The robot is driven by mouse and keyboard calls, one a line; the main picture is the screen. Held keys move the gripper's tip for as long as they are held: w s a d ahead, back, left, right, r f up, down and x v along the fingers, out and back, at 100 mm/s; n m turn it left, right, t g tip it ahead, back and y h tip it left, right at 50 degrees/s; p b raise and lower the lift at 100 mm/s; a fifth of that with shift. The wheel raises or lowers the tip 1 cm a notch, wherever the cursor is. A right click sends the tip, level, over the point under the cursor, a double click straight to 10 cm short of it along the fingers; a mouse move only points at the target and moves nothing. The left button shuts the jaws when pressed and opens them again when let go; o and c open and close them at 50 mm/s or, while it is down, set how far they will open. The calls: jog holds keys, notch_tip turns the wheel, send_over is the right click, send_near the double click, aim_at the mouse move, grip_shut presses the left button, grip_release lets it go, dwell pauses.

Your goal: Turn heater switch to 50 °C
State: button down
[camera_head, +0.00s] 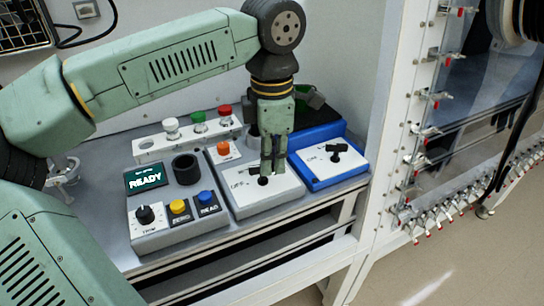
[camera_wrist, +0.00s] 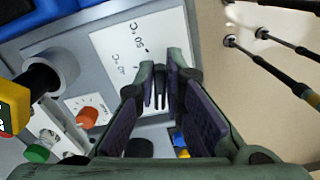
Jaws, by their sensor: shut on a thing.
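The heater switch is a dark knob (camera_head: 263,181) on a white sloped box (camera_head: 285,198), which bears an OFF mark on its left. My gripper (camera_head: 266,171) points down over this box, its fingertips at the knob. In the wrist view my gripper (camera_wrist: 163,90) is closed on the dark switch between its fingertips. The fingers hide most of the switch, so its exact angle is unclear. The white panel (camera_wrist: 120,25) shows there too, with a printed 50 °C mark and a second, fainter mark.
A blue box (camera_head: 335,178) with a black-handled switch stands close on the right. On the left is a grey READY unit (camera_head: 165,238) with a knob, yellow and blue buttons. An orange knob (camera_head: 223,148) and a rack of capped items (camera_head: 185,142) stand behind.

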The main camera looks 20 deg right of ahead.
jog(key=shift+s+m, duration=0.1)
jog(key=shift+m, duration=0.2)
jog(key=m, duration=0.3)
jog(key=shift+s+b, duration=0.2)
jog(key=shift+b, duration=0.15)
jog(key=shift+s+a+m, duration=0.1)
jog(key=shift+a+m, duration=0.05)
jog(key=shift+m, duration=0.75)
jog(key=shift+s+a+m, duration=0.1)
jog(key=shift+m, duration=0.8)
jog(key=c, duration=1.7)
grip_release()
notch_tip(320, 180, up, 12)
jog(key=shift+r, duration=0.1)
